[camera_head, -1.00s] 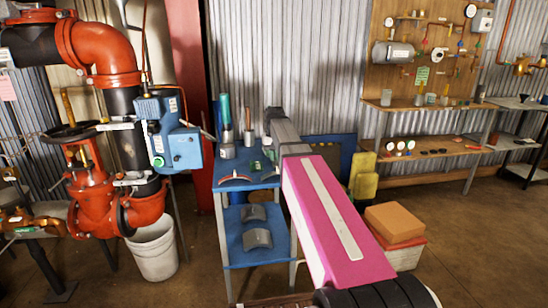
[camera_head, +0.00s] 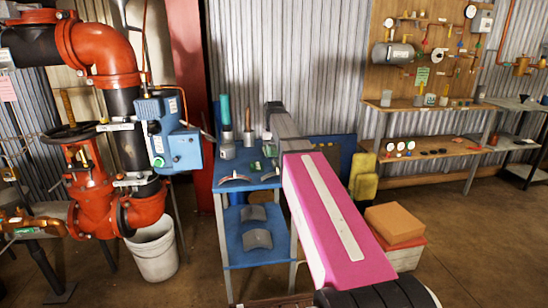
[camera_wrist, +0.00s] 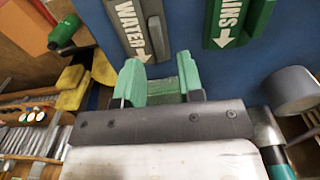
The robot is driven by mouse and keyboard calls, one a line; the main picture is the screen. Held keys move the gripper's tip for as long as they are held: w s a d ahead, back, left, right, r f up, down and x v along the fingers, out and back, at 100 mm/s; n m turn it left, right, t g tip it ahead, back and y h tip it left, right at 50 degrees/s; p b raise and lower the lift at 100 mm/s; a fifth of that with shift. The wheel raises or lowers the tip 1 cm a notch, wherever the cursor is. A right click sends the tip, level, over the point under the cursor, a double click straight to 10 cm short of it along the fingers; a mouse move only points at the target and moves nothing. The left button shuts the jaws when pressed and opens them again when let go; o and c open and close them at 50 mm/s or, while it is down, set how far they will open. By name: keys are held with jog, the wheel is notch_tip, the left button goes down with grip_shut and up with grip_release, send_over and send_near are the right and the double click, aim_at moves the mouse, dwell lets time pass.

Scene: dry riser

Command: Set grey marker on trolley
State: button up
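The grey marker (camera_wrist: 126,22), with white lettering reading WATER and an arrow, lies on the blue surface at the top of the wrist view. A green marker (camera_wrist: 238,18) with white lettering and an arrow is to its right. My gripper (camera_wrist: 160,72) has green fingers that stand apart, and I see nothing clearly held between them. The fingertips are just below the grey marker in the picture; I cannot tell the height between them. The blue trolley (camera_head: 240,182) stands mid-picture in the head view, with my arm over its right side hiding part of its top and the gripper.
Grey curved pieces (camera_head: 257,238) sit on the trolley's lower shelf. A teal-topped upright tool (camera_head: 226,112) stands at its back. A grey cylinder (camera_wrist: 293,90) is right of my gripper. Red pipework (camera_head: 95,195) and a white bucket (camera_head: 154,250) are left; an orange block (camera_head: 395,223) is right.

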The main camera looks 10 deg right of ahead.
notch_tip(320, 180, up, 9)
jog(key=shift+r, duration=0.2)
